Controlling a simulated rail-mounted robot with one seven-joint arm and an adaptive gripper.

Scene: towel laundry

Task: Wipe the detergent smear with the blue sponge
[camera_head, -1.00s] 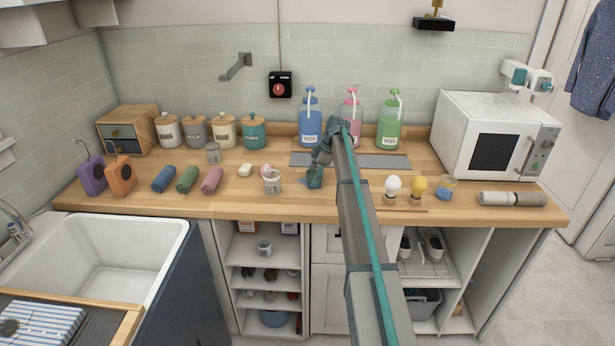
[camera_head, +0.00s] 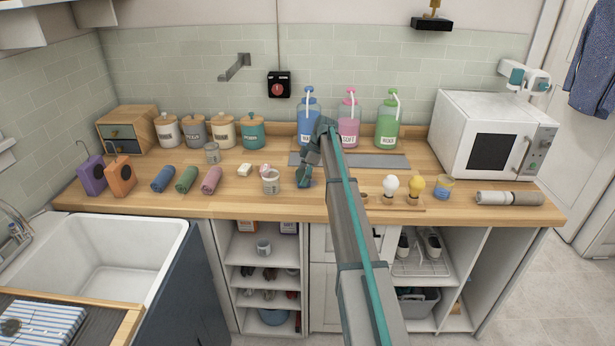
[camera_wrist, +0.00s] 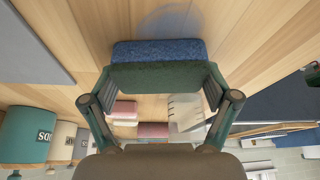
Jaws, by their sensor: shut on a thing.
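My gripper (camera_head: 304,173) is low over the wooden counter, right of the pale cup. It is shut on the blue sponge (camera_wrist: 160,50), which has a dark green side facing the wrist camera. In the head view the sponge (camera_head: 304,183) is mostly hidden by my gripper and sits at or very near the counter top; I cannot tell whether it touches. A faint bluish round patch, likely the detergent smear (camera_wrist: 172,18), shows on the wood just beyond the sponge in the wrist view. I cannot make out the smear in the head view.
The pale cup (camera_head: 271,187) stands close left of my gripper. Light bulbs (camera_head: 390,186) on a wooden base stand to the right. Pump bottles (camera_head: 348,125) stand behind, beyond a grey mat (camera_head: 385,161). Rolled towels (camera_head: 187,180) lie left. The counter's front edge is near.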

